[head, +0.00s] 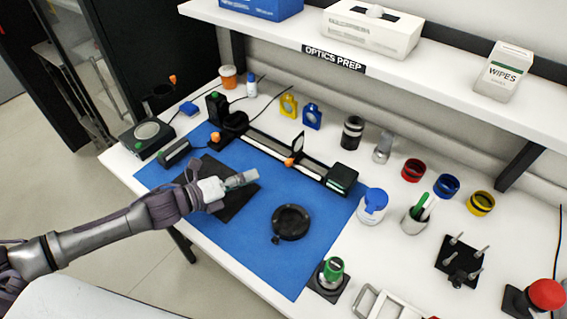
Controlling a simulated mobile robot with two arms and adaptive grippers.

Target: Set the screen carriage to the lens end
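A dark optical rail (262,141) runs diagonally across the blue mat. An upright, thin dark-framed plate (298,143) stands on it right of the middle, with an orange knob (289,162) at its front base. I cannot tell whether this plate is the screen or the lens. A dark unit (233,121) sits at the rail's left end, with another orange knob (214,137) near it. A black block with a green top (342,177) sits at the right end. My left gripper (247,178) is in front of the rail, apart from it; its finger opening is unclear. My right gripper is out of view.
A black plate (236,203) lies beneath my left gripper. A black ring (291,222) lies on the mat (262,262). A blue-lidded jar (372,206) and a green-topped item (332,270) stand to the right. A shelf (430,85) overhangs the back.

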